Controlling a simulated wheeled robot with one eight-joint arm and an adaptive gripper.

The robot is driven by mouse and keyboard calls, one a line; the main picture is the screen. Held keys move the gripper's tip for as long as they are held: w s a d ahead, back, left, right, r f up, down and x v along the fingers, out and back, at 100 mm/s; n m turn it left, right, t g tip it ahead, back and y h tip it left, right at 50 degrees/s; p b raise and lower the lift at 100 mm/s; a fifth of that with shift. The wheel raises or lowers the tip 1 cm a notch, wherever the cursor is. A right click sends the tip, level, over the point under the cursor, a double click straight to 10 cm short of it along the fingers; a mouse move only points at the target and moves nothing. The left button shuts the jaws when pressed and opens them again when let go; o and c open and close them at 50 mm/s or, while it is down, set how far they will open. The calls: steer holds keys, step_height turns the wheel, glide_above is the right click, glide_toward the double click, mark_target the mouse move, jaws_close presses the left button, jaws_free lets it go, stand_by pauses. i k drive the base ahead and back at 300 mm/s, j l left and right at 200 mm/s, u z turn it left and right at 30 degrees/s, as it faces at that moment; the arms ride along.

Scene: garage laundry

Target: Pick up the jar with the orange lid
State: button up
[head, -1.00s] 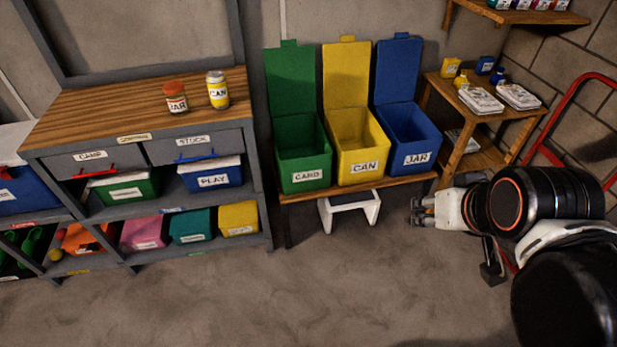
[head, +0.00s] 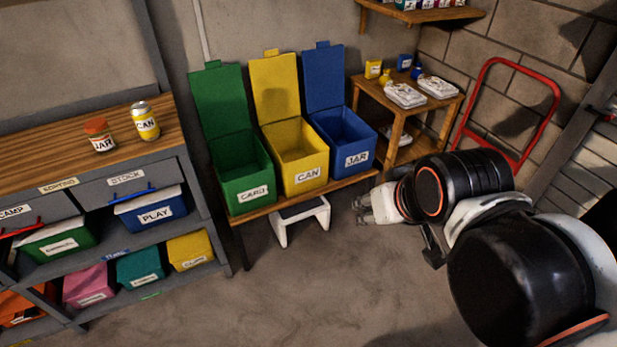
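The jar with the orange lid (head: 100,136) stands upright on the wooden top of the workbench (head: 40,159) at the left. Its white label reads JAR. A yellow can (head: 145,122) labelled CAN stands just to its right, with a small gap between them. My gripper (head: 359,209) is low over the floor, right of the white step stool and well away from the jar. It looks empty, but its fingers are too small to tell whether they are open or shut.
Open green (head: 247,187), yellow (head: 301,169) and blue (head: 346,143) bins stand on a low bench right of the workbench. A white step stool (head: 301,217) is beneath. A side table (head: 398,116) and red hand truck (head: 517,62) are behind my arm. The front floor is clear.

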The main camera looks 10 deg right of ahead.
mark_target(98, 130)
steer(key=u, duration=1.25)
steer(key=i+j+z, duration=0.1)
steer(key=z, duration=0.8)
steer(key=i+j+z, duration=0.3)
steer(key=j, duration=0.25)
steer(key=j+z, duration=0.3)
steer(key=j, duration=0.25)
steer(key=j+z, duration=0.3)
steer(key=j, duration=0.7)
steer(key=i+j, duration=0.1)
steer(key=j, duration=0.25)
